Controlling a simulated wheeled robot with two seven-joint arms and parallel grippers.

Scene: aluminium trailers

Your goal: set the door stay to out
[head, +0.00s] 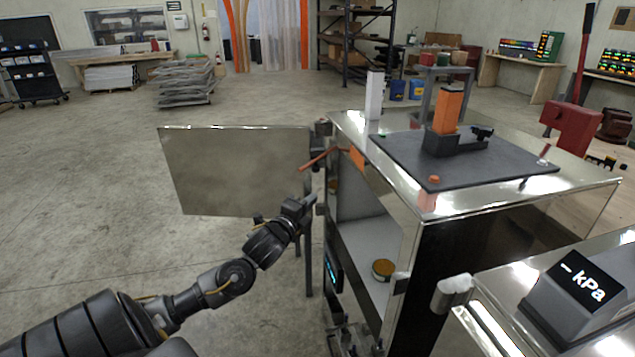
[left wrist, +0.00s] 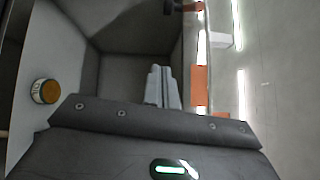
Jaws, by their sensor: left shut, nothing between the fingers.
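The trailer door (head: 235,170) is a flat metal panel, standing open to the left of the metal cabinet (head: 520,212). The door stay looks like the thin red-orange rod (head: 318,160) near the door's upper hinge corner. One end of it lies over the door's edge and the other is near an orange patch on the cabinet's frame, which also shows in the left wrist view (left wrist: 199,88). My left gripper (head: 307,203) is shut and empty, in front of the cabinet opening, below the rod in the picture. Its closed fingers (left wrist: 163,86) point into the cabinet. My right gripper is not in view.
A can with a brown top (head: 383,269) stands on the cabinet's inner shelf. On the cabinet roof are a black plate (head: 470,165) with an orange block (head: 448,108) and a white post (head: 374,95). A kPa display (head: 583,283) is at lower right. The floor at left is clear.

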